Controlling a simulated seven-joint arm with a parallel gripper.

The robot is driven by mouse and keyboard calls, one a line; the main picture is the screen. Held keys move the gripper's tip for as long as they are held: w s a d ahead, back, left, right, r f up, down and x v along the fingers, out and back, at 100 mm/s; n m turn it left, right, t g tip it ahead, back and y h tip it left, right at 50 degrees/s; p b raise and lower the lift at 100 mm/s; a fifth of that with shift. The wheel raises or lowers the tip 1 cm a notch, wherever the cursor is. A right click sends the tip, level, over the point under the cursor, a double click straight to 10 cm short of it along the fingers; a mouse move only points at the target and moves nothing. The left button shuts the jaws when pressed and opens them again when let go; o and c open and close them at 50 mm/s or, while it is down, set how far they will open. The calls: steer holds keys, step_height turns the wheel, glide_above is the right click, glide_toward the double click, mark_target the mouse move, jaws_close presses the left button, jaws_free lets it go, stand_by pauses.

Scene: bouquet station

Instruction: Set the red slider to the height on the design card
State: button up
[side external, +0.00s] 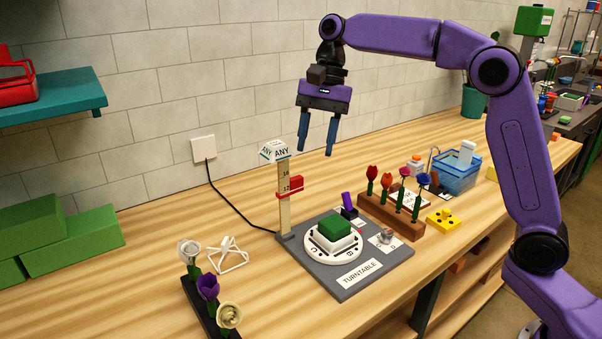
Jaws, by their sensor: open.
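The red slider (296,183) sits on an upright pale ruler post (284,208) at the back left corner of the grey turntable board. It stands near the printed 12, with the 18 mark showing above it. A white sign reading ANY (274,151) tops the post. My gripper (317,152) hangs open and empty, with blue fingers pointing down, above and to the right of the slider, apart from it. A card (403,197) lies by the flower rack, partly hidden by the stems; I cannot read it or tell whether it is the design card.
The turntable (333,248) carries a green block (335,228). A brown rack (391,216) holds several flowers to the right. A dark rack (206,307) with flowers stands front left. A black cable runs from the wall outlet (204,148) to the board. A blue bin (457,176) stands farther right.

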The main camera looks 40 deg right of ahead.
steer(key=w+d+r+m+y, duration=0.1)
steer(key=w+d+r+m, duration=0.1)
steer(key=w+d+m, duration=0.4)
steer(key=m+t, duration=0.1)
steer(key=m, duration=0.2)
glide_toward(300, 176)
steer(key=x, duration=0.9)
stand_by(0.3)
